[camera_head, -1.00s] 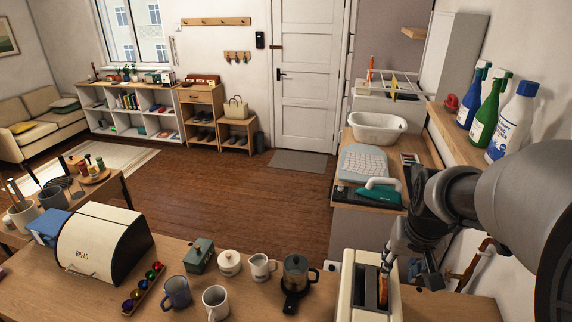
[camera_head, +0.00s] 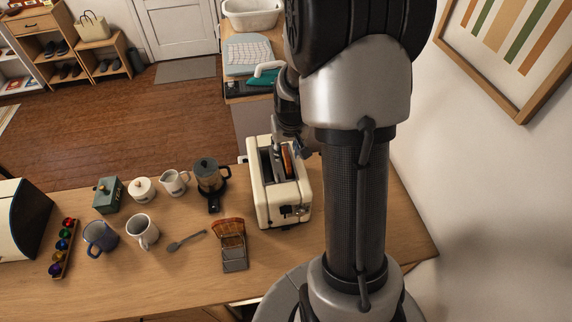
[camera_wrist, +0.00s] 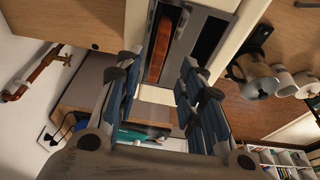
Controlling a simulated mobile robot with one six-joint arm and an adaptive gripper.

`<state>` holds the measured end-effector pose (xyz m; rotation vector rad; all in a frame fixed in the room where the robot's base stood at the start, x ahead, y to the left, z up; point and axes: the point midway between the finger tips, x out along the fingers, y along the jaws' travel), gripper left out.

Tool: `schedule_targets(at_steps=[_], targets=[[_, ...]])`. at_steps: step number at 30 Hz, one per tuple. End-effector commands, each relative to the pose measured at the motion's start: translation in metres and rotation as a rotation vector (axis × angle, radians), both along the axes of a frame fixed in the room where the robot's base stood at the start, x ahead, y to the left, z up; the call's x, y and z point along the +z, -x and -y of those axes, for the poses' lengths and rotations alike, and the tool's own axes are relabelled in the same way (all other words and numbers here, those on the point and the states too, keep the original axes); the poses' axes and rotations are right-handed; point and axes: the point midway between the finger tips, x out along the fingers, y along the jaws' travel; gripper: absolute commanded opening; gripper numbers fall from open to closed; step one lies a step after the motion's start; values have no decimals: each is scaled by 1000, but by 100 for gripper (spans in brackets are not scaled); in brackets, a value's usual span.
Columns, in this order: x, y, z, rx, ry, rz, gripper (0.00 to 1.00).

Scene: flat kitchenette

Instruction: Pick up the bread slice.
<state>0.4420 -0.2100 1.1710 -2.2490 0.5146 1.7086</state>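A brown bread slice (camera_head: 286,163) stands upright in one slot of the cream toaster (camera_head: 262,205), its top edge showing. In the wrist view the bread slice (camera_wrist: 165,45) is a long orange-brown strip in the slot, beside an empty dark slot. My gripper (camera_wrist: 160,72) is open and empty, its two blue-grey fingers spread on either side of the slot's line. In the head view my gripper (camera_head: 289,148) is over the far end of the toaster, partly hidden by my arm. Contact with the slice cannot be told.
The wall is close on the right. Bare counter lies in front.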

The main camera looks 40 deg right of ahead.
Motion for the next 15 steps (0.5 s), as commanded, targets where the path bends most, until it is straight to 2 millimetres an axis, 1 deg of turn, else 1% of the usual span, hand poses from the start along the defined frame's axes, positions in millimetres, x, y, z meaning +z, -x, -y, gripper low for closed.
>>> schedule_targets(at_steps=[2,9,12,15], targets=[[-6,-2,1,0,-1,-3,36],[-40,-12,10,0,-2,-4,36],[-47,-14,10,0,-1,-3,36],[-49,-15,11,0,0,-1,36]])
